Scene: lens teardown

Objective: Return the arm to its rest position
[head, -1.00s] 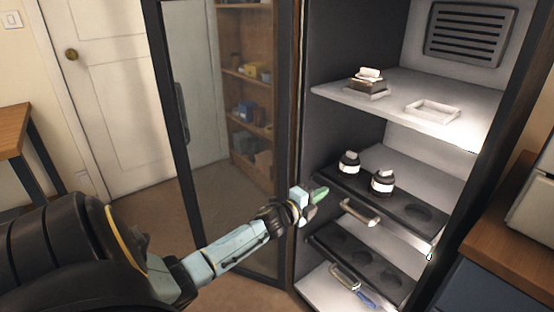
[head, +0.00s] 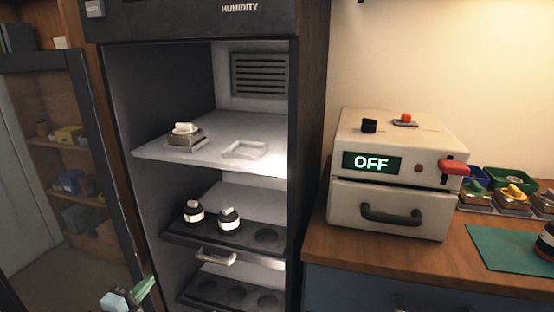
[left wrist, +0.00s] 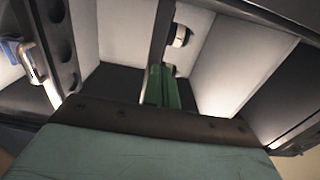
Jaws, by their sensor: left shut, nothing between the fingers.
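My left gripper (head: 142,289) shows at the bottom left of the head view, in front of the open cabinet. Its green fingers are shut with nothing between them. In the left wrist view the shut green fingers (left wrist: 162,88) point into the cabinet, apart from the shelves and the jars. Most of my left arm is below the head view's lower edge. My right gripper is in neither view.
The humidity cabinet (head: 305,130) stands open, its glass door (head: 95,150) swung left. A white box reading OFF (head: 400,190) stands on the wooden counter (head: 450,262), beside a green mat (head: 505,250).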

